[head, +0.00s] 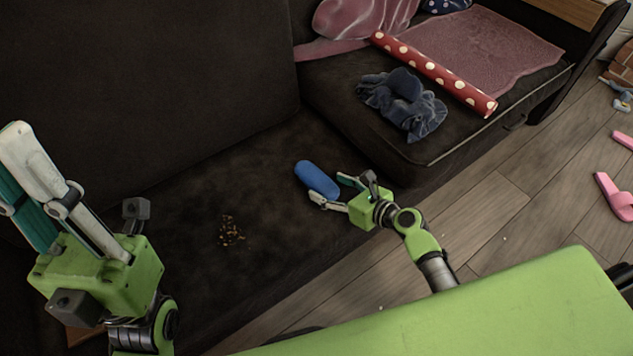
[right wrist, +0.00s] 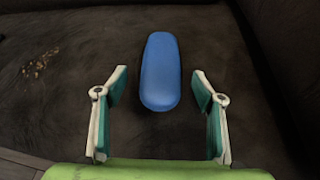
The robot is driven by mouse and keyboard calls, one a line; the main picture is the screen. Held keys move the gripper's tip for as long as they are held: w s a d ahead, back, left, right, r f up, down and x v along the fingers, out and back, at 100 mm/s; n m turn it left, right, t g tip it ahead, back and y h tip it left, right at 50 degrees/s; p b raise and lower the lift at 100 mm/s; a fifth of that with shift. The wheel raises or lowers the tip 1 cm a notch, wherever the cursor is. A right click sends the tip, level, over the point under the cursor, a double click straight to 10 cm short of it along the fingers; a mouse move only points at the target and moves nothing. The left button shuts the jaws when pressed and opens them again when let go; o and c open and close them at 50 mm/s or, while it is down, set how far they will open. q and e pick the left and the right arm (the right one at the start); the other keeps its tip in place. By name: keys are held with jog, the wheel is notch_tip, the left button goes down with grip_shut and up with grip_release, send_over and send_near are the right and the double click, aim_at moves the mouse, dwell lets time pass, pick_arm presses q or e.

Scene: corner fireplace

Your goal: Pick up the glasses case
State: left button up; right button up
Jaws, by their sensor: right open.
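The glasses case is a blue, rounded, elongated case (head: 316,177) lying on the dark sofa seat, near the raised cushion section. In the right wrist view the case (right wrist: 160,70) points lengthwise away from me, centred between the fingers. My right gripper (head: 328,188) is open, with one finger on each side of the near end of the case. In the right wrist view, gaps show between the case and both fingers of this gripper (right wrist: 160,75). My left gripper (head: 30,165) is at the left edge, away from the case, its fingers pointing up; their opening is unclear.
Brown crumbs (head: 231,231) lie on the seat left of the case. A crumpled blue cloth (head: 404,103) and a red polka-dot roll (head: 435,73) lie on the raised cushion behind. The sofa backrest (head: 150,85) rises at the left. Pink slippers (head: 612,194) lie on the wooden floor.

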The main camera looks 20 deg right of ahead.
aim_at(316, 181)
jog(key=b+x, duration=0.2)
jog(key=x, duration=0.2)
jog(key=shift+w, duration=0.35)
jog(key=shift+c, duration=0.3)
jog(key=c, duration=1.1)
jog(key=shift+c, duration=0.2)
